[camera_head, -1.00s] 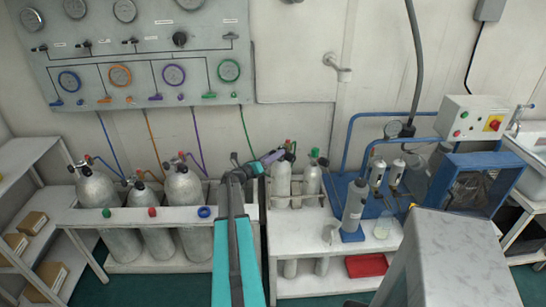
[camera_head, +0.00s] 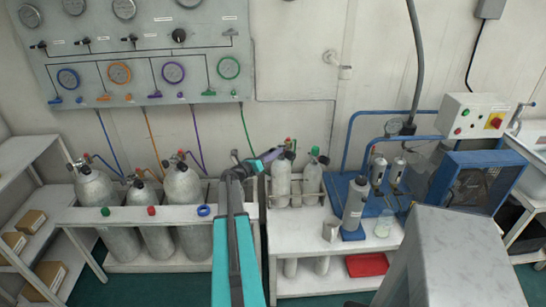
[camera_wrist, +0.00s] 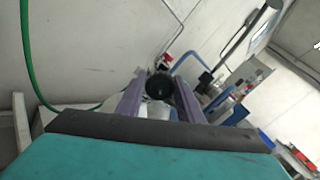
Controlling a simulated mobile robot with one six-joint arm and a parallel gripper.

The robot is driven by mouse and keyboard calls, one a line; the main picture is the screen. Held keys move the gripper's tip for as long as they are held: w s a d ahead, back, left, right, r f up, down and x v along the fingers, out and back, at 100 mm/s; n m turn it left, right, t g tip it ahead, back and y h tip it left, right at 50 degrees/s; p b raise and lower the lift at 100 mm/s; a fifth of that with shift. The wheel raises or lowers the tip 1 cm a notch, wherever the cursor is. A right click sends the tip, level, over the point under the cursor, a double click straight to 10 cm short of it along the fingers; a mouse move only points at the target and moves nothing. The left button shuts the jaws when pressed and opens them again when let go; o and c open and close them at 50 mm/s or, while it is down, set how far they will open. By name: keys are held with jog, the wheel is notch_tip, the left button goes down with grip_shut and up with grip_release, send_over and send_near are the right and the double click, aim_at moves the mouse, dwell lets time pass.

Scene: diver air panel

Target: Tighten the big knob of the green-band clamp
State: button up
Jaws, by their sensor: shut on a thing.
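My gripper (camera_head: 280,152) is at the top of the left grey cylinder (camera_head: 281,178) on the white bench in the head view. In the wrist view its two purple fingers (camera_wrist: 158,92) stand on either side of a round black knob (camera_wrist: 158,86) and are shut on it. A pale rounded body shows just below the knob between the fingers. The green hose (camera_wrist: 30,62) curves down at the left of the wrist view and passes behind the gripper. The clamp's green band cannot be made out in either view.
A second cylinder (camera_head: 313,181) with a green-topped valve stands close to the right of the gripper. Several larger cylinders stand in a white rack (camera_head: 150,214) at the left. The gauge panel (camera_head: 140,50) is on the wall behind. A grey cabinet (camera_head: 455,255) stands at front right.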

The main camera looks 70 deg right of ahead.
jog(key=shift+s+f+m+b, duration=0.1)
jog(key=shift+f+m+b, duration=0.05)
jog(key=shift+m+b, duration=1.95)
jog(key=shift+f+m+b, duration=0.1)
jog(key=shift+m+b, duration=1.3)
jog(key=shift+b, duration=1.4)
jog(key=m+b, duration=0.6)
jog(key=b, duration=0.2)
jog(key=shift+d, duration=0.1)
jog(key=shift+r+m+b, duration=0.15)
jog(key=shift+m+b, duration=0.45)
jog(key=shift+b, duration=0.3)
jog(key=shift+r, duration=0.1)
jog(key=o, duration=1)
